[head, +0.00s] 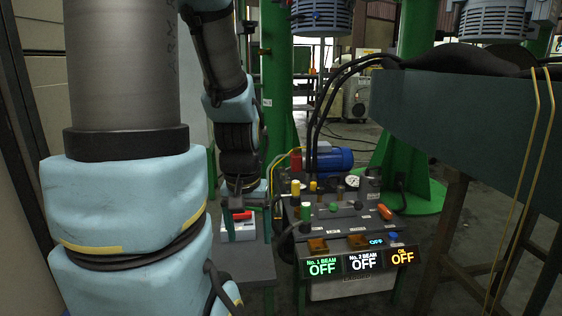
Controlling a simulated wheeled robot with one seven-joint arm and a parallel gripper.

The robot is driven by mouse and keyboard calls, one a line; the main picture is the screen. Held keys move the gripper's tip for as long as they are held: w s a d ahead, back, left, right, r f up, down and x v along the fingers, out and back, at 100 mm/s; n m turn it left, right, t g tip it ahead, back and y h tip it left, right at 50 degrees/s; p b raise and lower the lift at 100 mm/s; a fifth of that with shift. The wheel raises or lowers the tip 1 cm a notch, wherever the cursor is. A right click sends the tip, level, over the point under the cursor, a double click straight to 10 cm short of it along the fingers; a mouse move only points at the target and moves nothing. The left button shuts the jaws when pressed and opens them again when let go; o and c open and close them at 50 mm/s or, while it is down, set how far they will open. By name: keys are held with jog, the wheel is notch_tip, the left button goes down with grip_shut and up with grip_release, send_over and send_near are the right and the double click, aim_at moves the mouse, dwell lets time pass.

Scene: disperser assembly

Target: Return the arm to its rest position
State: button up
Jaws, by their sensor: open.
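My arm comes down from the top left of the head view in grey tubes and light-blue padded covers. My gripper (245,207) is at its lower end, small and dark, pointing down, with its jaws open. It is just above a light box with a red switch (241,216), which stands on a grey stand (247,262). I cannot tell whether the fingers touch the switch. Nothing shows held between them.
Right of my gripper is a control panel (345,222) with coloured knobs, levers and lit OFF signs (363,262). A blue motor (333,160) and black hoses are behind it. Green columns (277,90) rise behind. A dark-green table (460,115) fills the right. A wall borders the left.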

notch_tip(320, 180, up, 34)
jog(key=p, duration=3.2)
jog(key=shift+p, duration=0.4)
